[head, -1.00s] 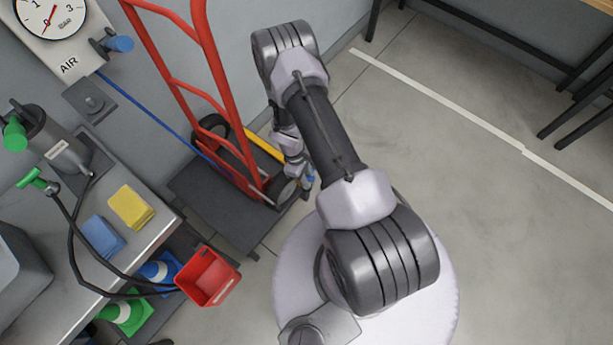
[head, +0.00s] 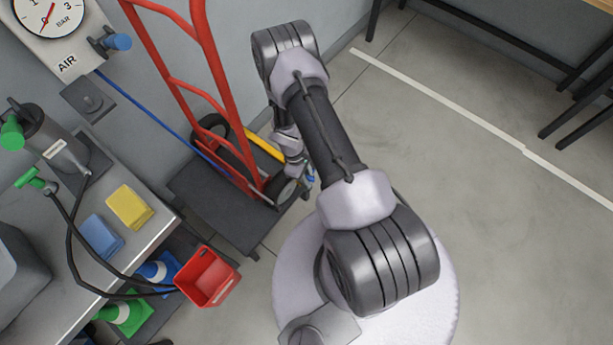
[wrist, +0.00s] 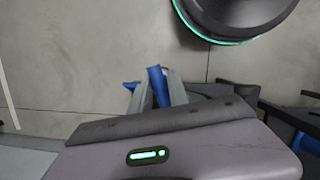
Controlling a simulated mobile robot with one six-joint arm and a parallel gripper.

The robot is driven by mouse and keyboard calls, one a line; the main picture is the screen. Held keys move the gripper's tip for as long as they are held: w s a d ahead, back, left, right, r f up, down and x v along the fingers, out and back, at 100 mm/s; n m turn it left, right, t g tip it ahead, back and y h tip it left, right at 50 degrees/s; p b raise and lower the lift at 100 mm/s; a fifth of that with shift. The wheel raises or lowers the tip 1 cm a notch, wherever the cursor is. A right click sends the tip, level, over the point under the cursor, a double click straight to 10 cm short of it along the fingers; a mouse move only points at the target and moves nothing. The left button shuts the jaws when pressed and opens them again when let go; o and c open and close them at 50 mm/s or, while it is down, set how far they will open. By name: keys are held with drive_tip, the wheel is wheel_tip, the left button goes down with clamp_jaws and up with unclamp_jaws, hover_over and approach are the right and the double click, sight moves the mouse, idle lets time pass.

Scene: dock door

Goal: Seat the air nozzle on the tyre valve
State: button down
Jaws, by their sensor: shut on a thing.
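My gripper (wrist: 158,100) is shut on the blue air nozzle (wrist: 156,80), which sticks up between the fingers in the wrist view. In the head view my gripper (head: 308,179) is small and partly hidden by my own arm, close beside the near wheel's dark tyre (head: 286,190) on the red hand truck (head: 218,70). The tyre valve cannot be made out in either view. I cannot tell whether the nozzle touches it.
The hand truck stands on a dark low platform (head: 215,208) by the wall. A workbench (head: 125,240) with a yellow block (head: 129,207) and a blue block (head: 101,237) is at left. A red bin (head: 208,277) hangs at its edge. Open floor (head: 470,200) lies to the right.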

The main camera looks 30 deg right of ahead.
drive_tip(key=shift+f, duration=0.4)
drive_tip(key=c, duration=1.5)
unclamp_jaws()
drive_tip(key=shift+c, duration=0.2)
drive_tip(key=p+v, duration=0.6)
drive_tip(key=v, duration=0.5)
drive_tip(key=shift+p, duration=0.4)
